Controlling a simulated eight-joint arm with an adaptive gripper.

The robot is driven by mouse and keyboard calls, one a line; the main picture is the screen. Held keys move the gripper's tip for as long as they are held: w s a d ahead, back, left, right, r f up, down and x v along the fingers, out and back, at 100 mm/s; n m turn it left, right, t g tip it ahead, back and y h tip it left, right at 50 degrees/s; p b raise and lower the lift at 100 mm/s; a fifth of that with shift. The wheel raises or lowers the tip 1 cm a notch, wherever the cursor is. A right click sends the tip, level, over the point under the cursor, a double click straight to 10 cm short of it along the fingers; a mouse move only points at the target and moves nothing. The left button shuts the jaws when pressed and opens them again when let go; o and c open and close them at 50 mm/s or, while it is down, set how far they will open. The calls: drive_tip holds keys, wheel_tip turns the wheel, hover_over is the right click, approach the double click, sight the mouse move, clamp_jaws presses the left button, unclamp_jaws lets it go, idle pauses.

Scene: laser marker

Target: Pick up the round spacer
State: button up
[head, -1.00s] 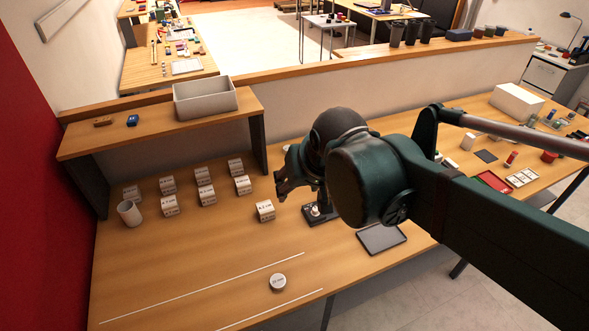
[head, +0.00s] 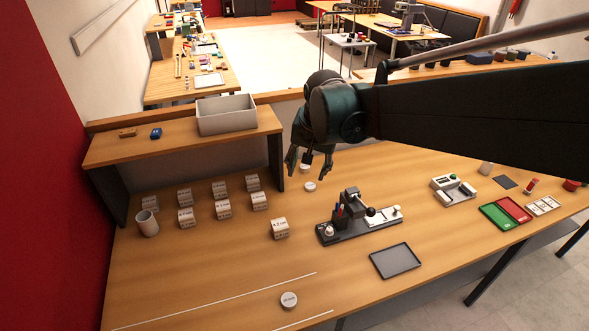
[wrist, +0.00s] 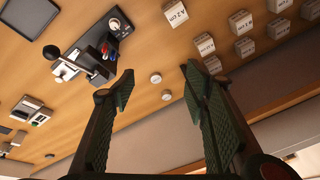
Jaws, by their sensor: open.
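Several round white pieces could be the round spacer. A short labelled white disc (head: 289,299) lies alone near the front table edge, between white lines. Two smaller white discs (head: 310,186) (head: 304,167) sit at the back, by the shelf's right end; I cannot tell which is the spacer. My gripper (head: 307,174) is open, pointing down over the back of the table near the small discs. In the wrist view the open fingers (wrist: 156,82) are spread, with one small disc (wrist: 155,78) showing in the gap between them and another (wrist: 166,95) close by. Nothing is held.
Several labelled white blocks (head: 223,209) and a white cup (head: 147,223) stand on the left. A dark marking fixture (head: 357,222) stands right of centre, behind a grey tray (head: 396,261). A shelf (head: 183,144) carries a grey bin (head: 227,115). The front left table is clear.

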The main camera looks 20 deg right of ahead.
drive_tip(key=w+d+f+m+g+p, duration=0.1)
drive_tip(key=w+d+f+m, duration=0.15)
drive_tip(key=w, duration=0.45)
drive_tip(key=w+d+f+m+g, duration=0.1)
drive_tip(key=w+d+f+m, duration=0.2)
drive_tip(key=w, duration=0.4)
drive_tip(key=m+g+p, duration=0.2)
drive_tip(key=m, duration=0.2)
hover_over(310, 185)
drive_tip(key=shift+w+a+f, duration=0.1)
drive_tip(key=shift+w+f, duration=0.05)
drive_tip(key=shift+f, duration=3.65)
drive_tip(key=shift+w+f, duration=0.1)
drive_tip(key=shift+f, duration=3.7)
drive_tip(key=shift+f, duration=0.1)
drive_tip(key=shift+s+f, duration=0.1)
drive_tip(key=shift+f, duration=1.05)
drive_tip(key=shift+f, duration=0.15)
drive_tip(key=shift+s+f, duration=0.15)
drive_tip(key=shift+f, duration=1.1)
drive_tip(key=shift+s+f, duration=0.1)
drive_tip(key=shift+f, duration=1.1)
drive_tip(key=c, duration=1)
